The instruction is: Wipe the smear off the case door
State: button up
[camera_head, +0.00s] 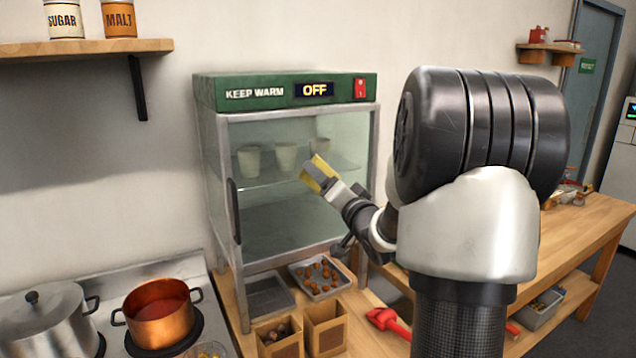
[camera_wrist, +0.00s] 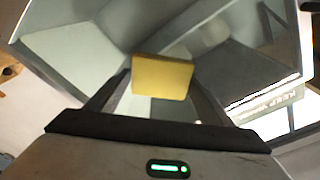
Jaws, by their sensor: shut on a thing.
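The warming case (camera_head: 291,215) has a green top marked KEEP WARM, a display reading OFF and a closed glass door (camera_head: 280,225) with a dark handle on its left. My gripper (camera_head: 325,180) is shut on a yellow sponge (camera_head: 318,173) and holds it in front of the upper right of the door. The sponge (camera_wrist: 162,77) also shows between my fingers in the wrist view, with the glass behind it. I cannot tell whether the sponge touches the glass. I cannot make out a smear on the door in either view.
Pale cups (camera_head: 285,156) stand on the shelf inside the case. A tray of chestnuts (camera_head: 320,277), small boxes (camera_head: 326,329) and a red-handled tool (camera_head: 388,322) sit on the counter below. A copper pot (camera_head: 160,311) and a steel pot (camera_head: 42,322) stand on the stove at left.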

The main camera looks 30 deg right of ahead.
jog(key=shift+w+d+p, duration=0.1)
jog(key=shift+d+p, duration=0.4)
jog(key=shift+d, duration=2.4)
jog(key=shift+s+a+b, duration=0.15)
jog(key=shift+a+b, duration=0.95)
jog(key=shift+a, duration=2)
jog(key=shift+s+a+b, duration=0.1)
jog(key=shift+a+b, duration=1)
jog(key=shift+a, duration=1.95)
jog(key=shift+s+d, duration=0.1)
jog(key=shift+s, duration=0.05)
jog(key=shift+s+d, duration=0.1)
jog(key=shift+s, duration=2.8)
jog(key=s, duration=0.3)
jog(key=shift+d, duration=0.1)
